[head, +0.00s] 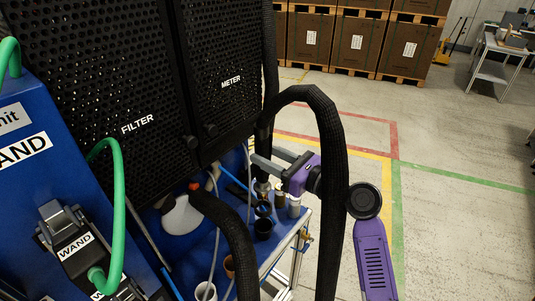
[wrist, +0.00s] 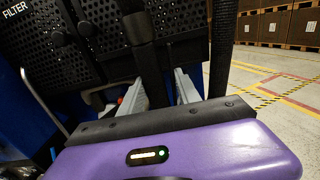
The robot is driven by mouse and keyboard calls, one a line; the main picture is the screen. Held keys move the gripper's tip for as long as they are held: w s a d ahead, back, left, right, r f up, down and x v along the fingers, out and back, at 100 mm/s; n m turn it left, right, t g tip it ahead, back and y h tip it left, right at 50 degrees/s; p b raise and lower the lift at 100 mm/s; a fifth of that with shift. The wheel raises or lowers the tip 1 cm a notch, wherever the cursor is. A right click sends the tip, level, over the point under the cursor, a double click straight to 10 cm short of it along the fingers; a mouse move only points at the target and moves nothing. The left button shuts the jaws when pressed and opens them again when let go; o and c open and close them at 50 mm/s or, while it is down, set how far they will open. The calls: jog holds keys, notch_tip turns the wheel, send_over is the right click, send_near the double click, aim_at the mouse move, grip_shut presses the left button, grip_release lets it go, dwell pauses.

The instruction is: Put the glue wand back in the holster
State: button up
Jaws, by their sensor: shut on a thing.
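My gripper (head: 264,157), purple with grey fingers, reaches in over the blue shelf of the machine. In the wrist view its fingers (wrist: 165,88) are closed around the dark glue wand (wrist: 143,30). In the head view the wand's upper end (head: 263,131) joins a thick black hose (head: 318,98) that arches over my wrist. A metallic tip (head: 262,187) shows below the fingers, pointing down above a dark ring-shaped holder (head: 263,208). I cannot tell whether the tip touches the holder, or which holder is the holster.
More cups stand on the shelf: black (head: 263,230), brown (head: 280,197), grey (head: 294,208) and white (head: 206,291). Black perforated panels (head: 110,100) rise close behind. A blue unit (head: 35,135) with green hoses is at left. The floor at right is open.

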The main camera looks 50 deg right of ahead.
aim_at(268, 178)
dwell(0.5)
jog(key=shift+f+b, duration=1.8)
jog(key=shift+f, duration=1.75)
jog(key=o, duration=1)
jog(key=shift+o, duration=0.2)
jog(key=shift+f, duration=0.15)
jog(key=shift+c, duration=0.4)
jog(key=shift+s, duration=0.1)
jog(key=s+p, duration=0.2)
jog(key=s, duration=0.9)
jog(key=shift+d, duration=0.2)
